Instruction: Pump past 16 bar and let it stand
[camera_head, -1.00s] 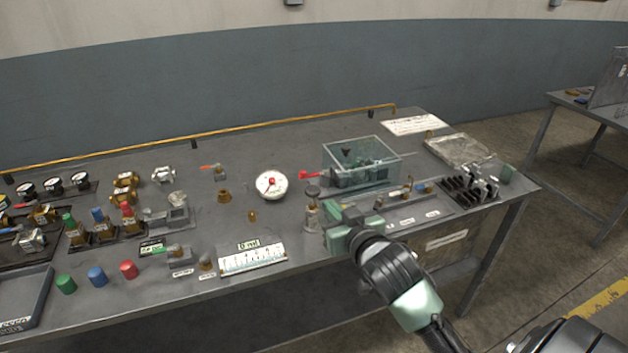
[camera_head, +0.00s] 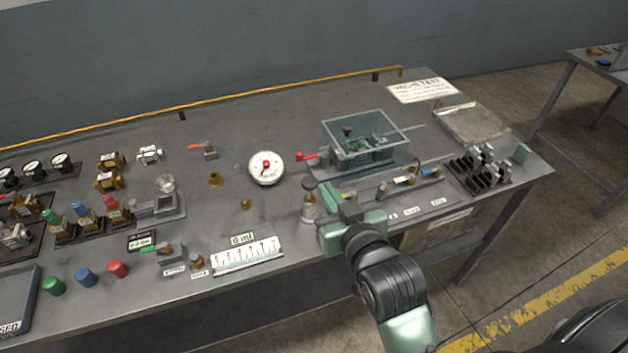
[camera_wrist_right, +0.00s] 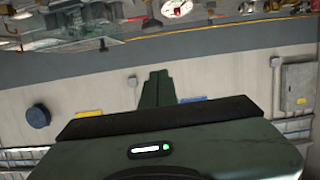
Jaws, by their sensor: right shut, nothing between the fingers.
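A round white pressure gauge (camera_head: 266,168) with a red centre lies on the bench; its reading is too small to make out. It also shows at the top of the right wrist view (camera_wrist_right: 176,8). To its right stands a clear tank (camera_head: 395,158) with dark parts inside and a red-handled valve (camera_head: 306,156) at its left side. A thin rod sticks out at the tank's right. My right gripper (camera_head: 328,192) is shut and empty, in front of the tank, close beside a small dark-topped bottle (camera_head: 309,205). Its closed fingers (camera_wrist_right: 157,88) show in the wrist view. My left gripper is out of view.
Coloured caps, brass fittings and small valves crowd the left. A rack of dark clips (camera_head: 480,170) and a shallow tray (camera_head: 472,124) are at the right. The bench's back middle is clear.

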